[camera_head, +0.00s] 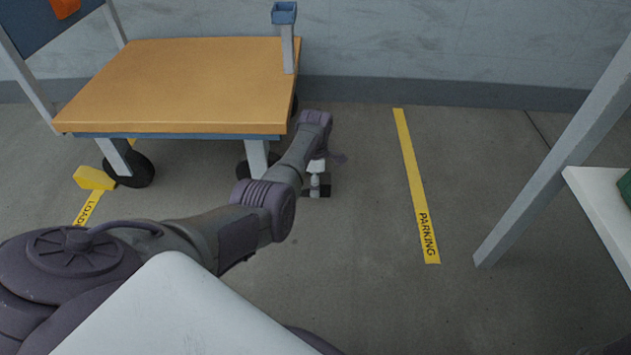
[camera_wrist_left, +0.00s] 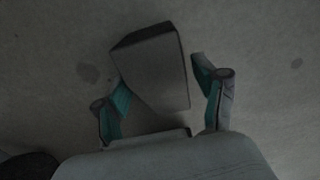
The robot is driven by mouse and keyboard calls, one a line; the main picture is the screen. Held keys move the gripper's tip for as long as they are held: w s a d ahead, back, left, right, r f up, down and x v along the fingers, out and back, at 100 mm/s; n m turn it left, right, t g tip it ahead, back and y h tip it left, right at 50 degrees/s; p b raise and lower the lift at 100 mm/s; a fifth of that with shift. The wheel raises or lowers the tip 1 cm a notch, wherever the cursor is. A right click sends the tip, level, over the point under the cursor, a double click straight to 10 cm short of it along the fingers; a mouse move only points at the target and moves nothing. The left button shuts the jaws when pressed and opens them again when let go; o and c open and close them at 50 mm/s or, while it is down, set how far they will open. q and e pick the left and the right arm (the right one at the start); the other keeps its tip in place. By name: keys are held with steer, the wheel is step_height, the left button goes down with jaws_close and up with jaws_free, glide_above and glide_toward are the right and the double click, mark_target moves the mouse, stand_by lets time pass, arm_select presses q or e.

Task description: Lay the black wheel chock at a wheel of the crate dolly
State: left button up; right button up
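The crate dolly (camera_head: 185,80) has a wooden deck and black wheels; one wheel (camera_head: 128,168) shows at its front left and another (camera_head: 252,166) at its front right. In the left wrist view the black chock (camera_wrist_left: 158,65) is a dark wedge-like block on the floor. My left gripper (camera_wrist_left: 162,85) is open, its teal-padded fingers on either side of the chock. A gap shows at the right finger; contact at the left finger is unclear. In the head view my left gripper (camera_head: 318,180) is low, right of the front right wheel, and largely hides the chock. My right gripper is out of view.
A yellow chock (camera_head: 94,178) sits by the front left wheel. A yellow "PARKING" floor strip (camera_head: 415,185) lies to the right, with clear floor around it. A wall (camera_head: 450,45) runs behind.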

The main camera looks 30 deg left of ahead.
arm_select(q)
step_height(320, 180, up, 12)
steer(key=p, duration=1)
steer(key=shift+r, duration=0.2)
